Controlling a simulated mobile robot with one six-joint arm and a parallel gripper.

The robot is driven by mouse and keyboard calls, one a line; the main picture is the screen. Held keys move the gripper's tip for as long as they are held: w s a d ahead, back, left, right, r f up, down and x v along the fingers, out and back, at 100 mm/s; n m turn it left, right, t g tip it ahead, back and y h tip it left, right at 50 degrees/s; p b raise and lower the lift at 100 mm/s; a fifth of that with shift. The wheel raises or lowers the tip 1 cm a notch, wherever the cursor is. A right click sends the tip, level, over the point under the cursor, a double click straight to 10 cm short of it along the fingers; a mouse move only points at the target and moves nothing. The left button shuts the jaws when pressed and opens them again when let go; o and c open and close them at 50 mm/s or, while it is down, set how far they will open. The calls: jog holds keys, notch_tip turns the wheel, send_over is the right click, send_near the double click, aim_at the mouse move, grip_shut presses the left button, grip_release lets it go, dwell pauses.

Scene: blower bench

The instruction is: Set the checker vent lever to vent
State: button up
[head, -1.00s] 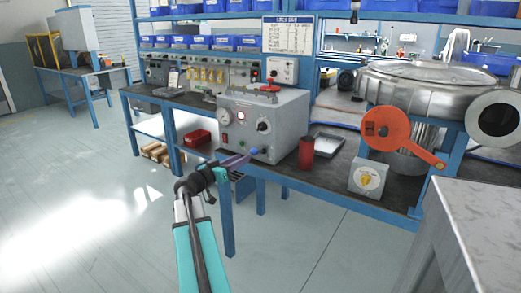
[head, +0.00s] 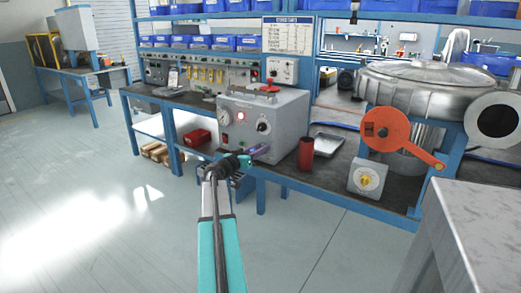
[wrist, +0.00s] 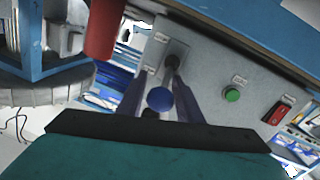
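The checker is a grey box (head: 285,118) on the bench, with a gauge, a lit red lamp and a black knob on its front. In the wrist view its vent lever shows as a blue ball (wrist: 159,98) on a dark stem, with small unreadable labels beside it. My gripper (head: 264,149) is at the lower right of the checker's front. In the wrist view its two purple fingers (wrist: 162,66) are apart, one on each side of the blue ball. I cannot tell whether they touch it. In the head view the gripper hides the ball.
A red cylinder (head: 306,154) stands just right of the checker. A grey tray (head: 328,143) and a small box with a yellow knob (head: 367,180) lie farther right. The wrist view shows a green button (wrist: 232,95) and a red switch (wrist: 277,112) on the panel.

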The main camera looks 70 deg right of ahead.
jog(key=shift+s+d, duration=0.1)
jog(key=shift+d, duration=0.15)
jog(key=shift+c, duration=0.2)
grip_shut()
